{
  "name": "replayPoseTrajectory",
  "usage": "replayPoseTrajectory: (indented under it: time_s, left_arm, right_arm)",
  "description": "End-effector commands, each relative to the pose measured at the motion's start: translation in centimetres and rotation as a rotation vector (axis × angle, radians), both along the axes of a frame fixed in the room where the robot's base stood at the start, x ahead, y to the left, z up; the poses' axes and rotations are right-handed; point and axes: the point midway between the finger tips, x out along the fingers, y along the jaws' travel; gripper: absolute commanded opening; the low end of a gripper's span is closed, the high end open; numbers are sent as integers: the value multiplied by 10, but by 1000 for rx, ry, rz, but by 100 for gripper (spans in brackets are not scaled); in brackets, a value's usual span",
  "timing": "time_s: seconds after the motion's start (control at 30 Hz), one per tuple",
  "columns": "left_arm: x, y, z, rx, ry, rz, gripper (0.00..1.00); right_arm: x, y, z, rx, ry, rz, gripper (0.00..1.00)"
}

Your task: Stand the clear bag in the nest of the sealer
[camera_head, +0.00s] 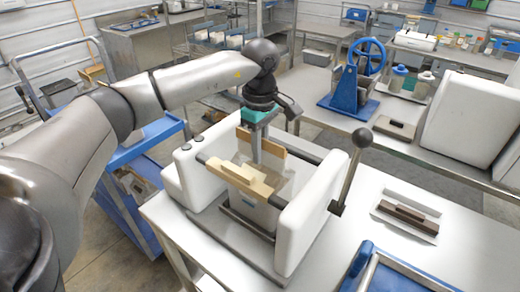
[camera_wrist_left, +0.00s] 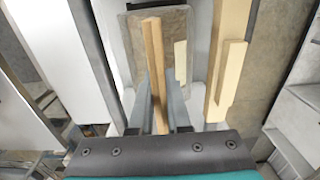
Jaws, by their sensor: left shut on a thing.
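The sealer (camera_head: 305,222) has two white housings joined by dark bars, with a wooden board (camera_head: 240,181) across its front. My left gripper (camera_head: 256,158) points down between the housings, behind that board. In the left wrist view its fingers (camera_wrist_left: 158,118) are shut on a tan upright strip (camera_wrist_left: 154,55), which seems to top the clear bag. The clear bag (camera_wrist_left: 136,62) shows as a see-through grey rectangle around the strip, with a cream patch. In the head view it is faint (camera_head: 286,184). The nest floor is hidden; I cannot tell whether the bag touches it. My right gripper is out of view.
A lever with a black ball (camera_head: 362,138) rises at the sealer's right. A dark bar on a pale plate (camera_head: 408,214) and a blue tray (camera_head: 385,274) lie farther right on the table. A blue wheel device (camera_head: 362,70) stands on the back bench.

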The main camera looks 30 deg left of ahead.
Motion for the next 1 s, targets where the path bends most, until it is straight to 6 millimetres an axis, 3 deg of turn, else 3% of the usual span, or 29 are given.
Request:
replayPoseTrajectory:
  time_s: [0.87,0.9,1.0]
  left_arm:
    - [1,0,-8,-2,-7,1,0]
    - [1,0,-8,-2,-7,1,19]
    - [1,0,-9,-1,-6,1,30]
  right_arm:
    - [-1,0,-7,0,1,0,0]
    - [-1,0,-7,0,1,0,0]
    - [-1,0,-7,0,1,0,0]
